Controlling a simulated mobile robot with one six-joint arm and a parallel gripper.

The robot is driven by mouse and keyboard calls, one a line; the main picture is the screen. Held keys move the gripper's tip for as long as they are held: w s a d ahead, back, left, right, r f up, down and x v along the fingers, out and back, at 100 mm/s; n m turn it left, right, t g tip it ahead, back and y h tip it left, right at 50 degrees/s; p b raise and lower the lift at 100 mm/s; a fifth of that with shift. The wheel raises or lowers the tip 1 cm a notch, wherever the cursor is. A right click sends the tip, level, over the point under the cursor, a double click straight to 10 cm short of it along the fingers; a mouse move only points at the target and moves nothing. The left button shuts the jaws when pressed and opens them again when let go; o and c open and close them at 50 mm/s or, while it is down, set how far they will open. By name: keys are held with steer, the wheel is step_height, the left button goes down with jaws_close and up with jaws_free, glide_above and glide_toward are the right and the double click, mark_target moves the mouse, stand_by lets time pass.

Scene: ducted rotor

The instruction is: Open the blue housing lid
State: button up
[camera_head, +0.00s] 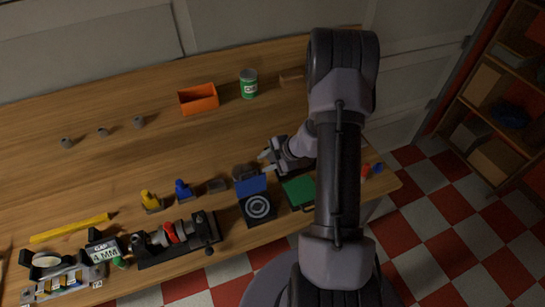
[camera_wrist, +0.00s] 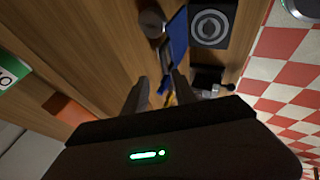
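The housing is a dark box (camera_head: 258,209) with a ringed round rotor in its top, near the front edge of the bench. Its blue lid (camera_head: 251,186) stands raised at the box's back edge, leaving the rotor uncovered. In the wrist view the blue lid (camera_wrist: 177,40) is seen edgewise beside the box (camera_wrist: 210,22). My gripper (camera_head: 266,161) is just behind and right of the lid. In the wrist view my gripper's two fingers (camera_wrist: 160,76) are apart with nothing between them. They look close to the lid; I cannot tell whether they touch it.
A dark round piece (camera_head: 243,172) lies behind the lid. A green case (camera_head: 299,192) is right of the housing. Blue (camera_head: 183,189) and yellow (camera_head: 150,200) pieces and a black fixture (camera_head: 178,238) are to the left. An orange bin (camera_head: 198,99) and can (camera_head: 248,83) stand farther back.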

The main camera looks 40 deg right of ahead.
steer(key=v, duration=0.5)
